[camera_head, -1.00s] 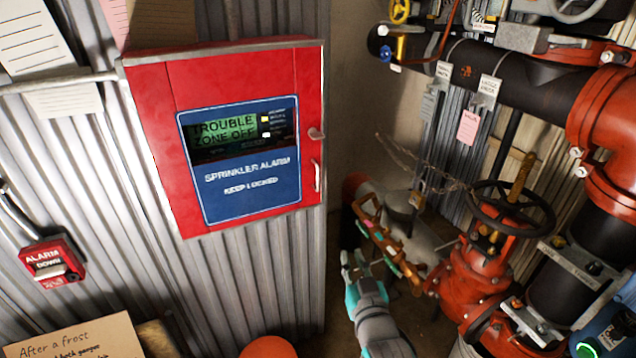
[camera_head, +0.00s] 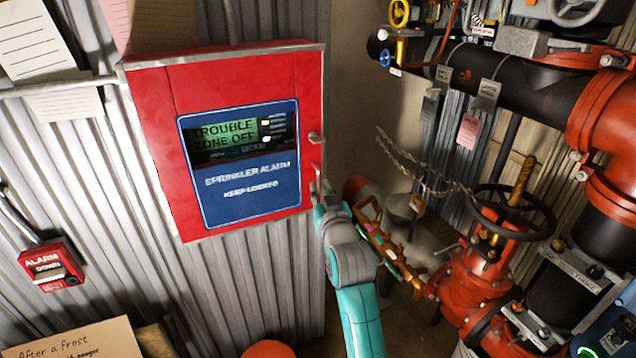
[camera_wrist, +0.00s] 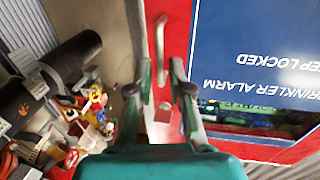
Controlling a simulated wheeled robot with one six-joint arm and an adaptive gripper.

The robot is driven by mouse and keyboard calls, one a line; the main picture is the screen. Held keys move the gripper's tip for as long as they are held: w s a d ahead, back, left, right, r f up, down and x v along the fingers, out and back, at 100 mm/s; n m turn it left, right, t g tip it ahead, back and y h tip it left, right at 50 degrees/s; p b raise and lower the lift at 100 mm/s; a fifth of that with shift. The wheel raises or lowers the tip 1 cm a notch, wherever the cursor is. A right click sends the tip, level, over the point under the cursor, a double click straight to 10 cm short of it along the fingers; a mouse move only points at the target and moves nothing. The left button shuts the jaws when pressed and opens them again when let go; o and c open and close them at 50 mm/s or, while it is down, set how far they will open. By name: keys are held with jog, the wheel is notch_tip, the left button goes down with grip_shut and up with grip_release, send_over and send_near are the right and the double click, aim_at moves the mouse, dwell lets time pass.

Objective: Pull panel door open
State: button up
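The red panel door (camera_head: 235,85) has a blue "SPRINKLER ALARM" label (camera_head: 240,165) and looks shut on its box. Its slim upright handle sits low on the right edge and is partly hidden by my gripper (camera_head: 319,188). A small knob (camera_head: 316,138) is above it. In the wrist view the metal handle (camera_wrist: 162,40) stands between the two fingers of my gripper (camera_wrist: 161,68). The fingers are open, with a gap on each side of the handle. I cannot tell whether the fingertips reach past it in depth.
A red valve (camera_head: 480,260) with a black handwheel (camera_head: 510,212) and large pipes (camera_head: 470,70) stand to the right. A red alarm pull box (camera_head: 52,265) is on the corrugated wall at lower left. Space in front of the door looks clear.

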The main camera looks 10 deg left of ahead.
aim_at(318, 183)
jog(key=shift+x, duration=1.8)
grip_shut()
